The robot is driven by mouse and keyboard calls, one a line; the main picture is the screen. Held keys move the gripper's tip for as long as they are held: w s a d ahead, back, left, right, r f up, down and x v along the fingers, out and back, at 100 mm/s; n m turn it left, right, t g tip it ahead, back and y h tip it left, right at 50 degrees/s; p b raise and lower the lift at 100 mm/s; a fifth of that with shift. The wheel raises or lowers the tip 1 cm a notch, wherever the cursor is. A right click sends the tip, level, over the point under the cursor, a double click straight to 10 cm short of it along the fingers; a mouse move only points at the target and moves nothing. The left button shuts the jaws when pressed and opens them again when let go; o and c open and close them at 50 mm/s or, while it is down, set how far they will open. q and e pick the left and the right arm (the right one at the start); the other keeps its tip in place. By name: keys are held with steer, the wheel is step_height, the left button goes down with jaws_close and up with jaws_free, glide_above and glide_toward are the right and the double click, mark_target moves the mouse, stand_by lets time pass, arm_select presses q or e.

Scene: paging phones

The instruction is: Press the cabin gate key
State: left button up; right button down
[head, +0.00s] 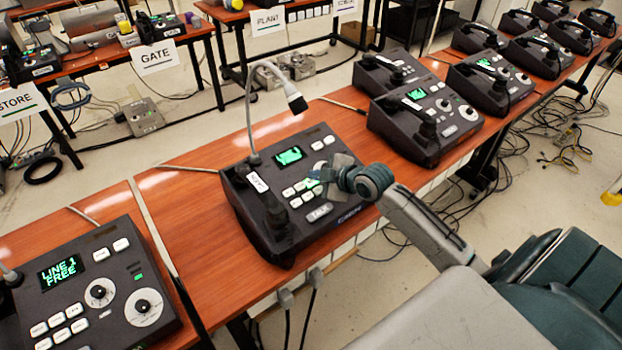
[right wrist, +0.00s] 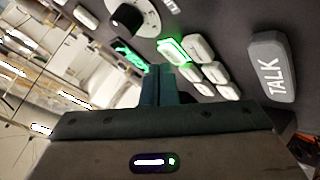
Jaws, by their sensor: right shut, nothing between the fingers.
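A dark paging phone (head: 340,208) with a gooseneck microphone stands on the wooden table, its small screen (head: 289,156) lit green. It carries several white keys; their labels are too small to read, so I cannot tell which is the cabin gate key. My right gripper (head: 332,172) is shut and empty, over the phone's key area. In the right wrist view its shut fingertips (right wrist: 157,72) are close beside a green-lit key (right wrist: 173,49); I cannot tell if they touch. White keys (right wrist: 200,48) and a large TALK key (right wrist: 267,68) lie to the right. My left gripper is not in view.
Another phone (head: 90,285) at the left shows LINE 1 FREE. More phones (head: 425,120) stand on the table to the right. The gooseneck microphone (head: 293,98) rises behind my right gripper. Tables behind carry signs, one reading GATE (head: 157,57). Cables lie on the floor.

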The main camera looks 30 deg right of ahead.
mark_target(320, 189)
steer(key=shift+r, duration=0.1)
steer(key=r+p, duration=0.1)
steer(key=r, duration=0.1)
steer(key=s+r+p, duration=0.1)
steer(key=p, duration=0.1)
steer(key=r+p, duration=0.2)
steer(key=shift+s+r, duration=0.25)
steer(key=shift+r, duration=0.05)
stand_by(1.2)
